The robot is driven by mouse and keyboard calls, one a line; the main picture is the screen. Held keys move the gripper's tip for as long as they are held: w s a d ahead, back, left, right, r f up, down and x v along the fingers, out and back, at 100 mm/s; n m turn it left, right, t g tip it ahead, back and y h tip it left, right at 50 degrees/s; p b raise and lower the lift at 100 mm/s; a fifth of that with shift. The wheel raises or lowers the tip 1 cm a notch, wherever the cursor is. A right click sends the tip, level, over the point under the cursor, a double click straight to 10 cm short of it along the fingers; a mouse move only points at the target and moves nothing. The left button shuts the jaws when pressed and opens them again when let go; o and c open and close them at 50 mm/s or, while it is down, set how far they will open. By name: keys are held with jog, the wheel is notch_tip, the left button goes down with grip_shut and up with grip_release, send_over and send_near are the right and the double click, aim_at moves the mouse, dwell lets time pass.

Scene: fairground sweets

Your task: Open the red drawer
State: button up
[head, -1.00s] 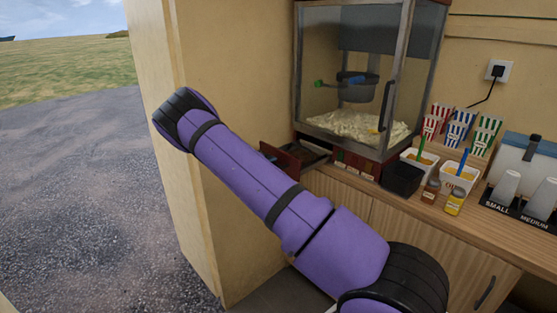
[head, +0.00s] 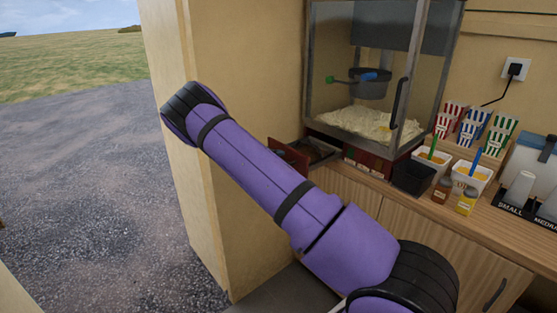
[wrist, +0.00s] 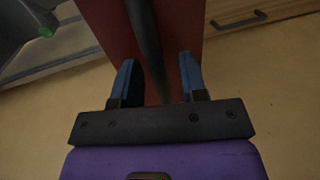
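The red drawer (head: 289,156) is in the base of the popcorn machine, at its left end. It stands pulled out, with its dark inside (head: 318,149) showing behind the front panel. In the wrist view the red drawer front (wrist: 100,22) fills the top middle, with a dark bar handle (wrist: 147,45) running down from the top edge. My gripper (wrist: 158,72) is open, with one blue-grey finger on each side of the handle's lower part and visible gaps between. Contact with the handle cannot be told. In the head view my purple arm hides the gripper.
The popcorn machine (head: 375,70) has a glass case above the drawer. A black bin (head: 413,177), white tubs, bottles and striped boxes stand on the wooden counter (head: 395,200) to the right. A cream wall post (head: 215,200) stands left of the counter. Open gravel lies further left.

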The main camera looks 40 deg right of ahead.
jog(key=v, duration=1)
jog(key=shift+a, duration=0.3)
jog(key=shift+s, duration=0.1)
jog(key=shift+r, duration=0.1)
jog(key=s+a+r+m+y, duration=0.25)
jog(key=s+r+y, duration=0.25)
jog(key=s+r, duration=0.6)
jog(key=s+a+r+m+y, duration=0.1)
jog(key=s+a+r+y, duration=0.3)
jog(key=s+r, duration=0.65)
jog(key=s+a+r+t+y, duration=0.1)
jog(key=s+a+r+y, duration=0.1)
jog(key=s, duration=0.6)
jog(key=s+a+r+n+t+y, duration=0.1)
jog(key=s+a+r, duration=0.3)
jog(key=s, duration=0.4)
jog(key=s+a+r+n+t+y, duration=0.1)
jog(key=s+a+r+t+y, duration=0.1)
jog(key=s, duration=0.6)
jog(key=a+r+y, duration=0.1)
jog(key=a, duration=0.1)
jog(key=shift+a+r+y, duration=0.25)
jog(key=shift+r+y, duration=0.05)
